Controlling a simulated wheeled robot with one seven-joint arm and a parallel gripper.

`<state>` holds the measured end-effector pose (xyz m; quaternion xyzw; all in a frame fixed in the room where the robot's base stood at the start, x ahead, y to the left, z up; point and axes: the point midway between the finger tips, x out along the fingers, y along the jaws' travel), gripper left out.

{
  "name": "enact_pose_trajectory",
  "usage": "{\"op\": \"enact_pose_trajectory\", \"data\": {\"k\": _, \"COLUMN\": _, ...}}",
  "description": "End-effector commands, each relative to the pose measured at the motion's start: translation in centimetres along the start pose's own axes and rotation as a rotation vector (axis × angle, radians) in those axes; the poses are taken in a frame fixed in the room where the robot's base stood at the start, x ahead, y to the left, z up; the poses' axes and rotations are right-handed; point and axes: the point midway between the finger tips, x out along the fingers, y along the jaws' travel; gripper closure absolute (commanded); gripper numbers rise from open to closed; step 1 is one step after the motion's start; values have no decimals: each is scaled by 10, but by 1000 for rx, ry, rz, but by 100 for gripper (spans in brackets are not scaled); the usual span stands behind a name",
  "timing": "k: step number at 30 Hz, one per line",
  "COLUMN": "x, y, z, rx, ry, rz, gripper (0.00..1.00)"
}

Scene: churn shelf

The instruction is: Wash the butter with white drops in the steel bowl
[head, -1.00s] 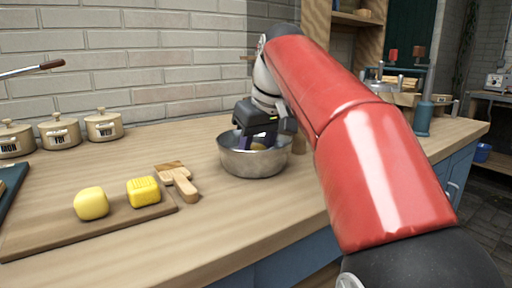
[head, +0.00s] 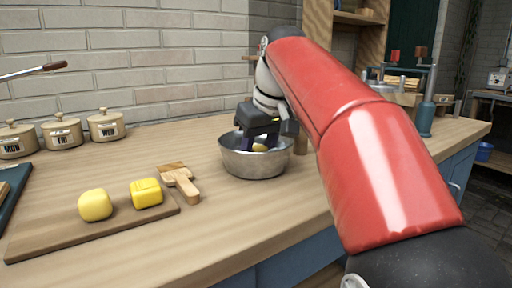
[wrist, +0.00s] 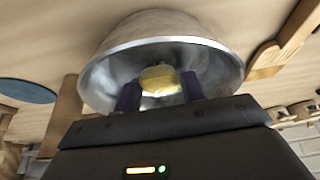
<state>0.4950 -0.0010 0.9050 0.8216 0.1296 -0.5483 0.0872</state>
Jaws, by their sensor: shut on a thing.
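The steel bowl (head: 254,167) stands upright on the wooden counter. My gripper (head: 260,146) reaches down into it from above. In the wrist view the jaws (wrist: 160,90) are shut on a pale yellow butter lump (wrist: 160,77), inside the bowl's rim (wrist: 125,48). A bit of this butter (head: 260,148) also shows in the head view. Whether it bears white drops, or touches the bowl's floor, I cannot tell. Two more butter pieces lie on the wooden board (head: 95,238): a smooth rounded one (head: 95,205) and a block with a marked top (head: 146,193).
Several lidded crocks (head: 62,133) stand along the brick wall. A wooden post (head: 300,143) stands close behind the bowl's right side. The counter's front middle is clear.

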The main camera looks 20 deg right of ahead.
Motion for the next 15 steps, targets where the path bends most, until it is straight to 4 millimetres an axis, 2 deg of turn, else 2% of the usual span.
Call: {"op": "enact_pose_trajectory", "data": {"k": 15, "x": 0, "y": -5, "z": 0, "rx": -1, "ry": -1, "rz": 0, "gripper": 82}}
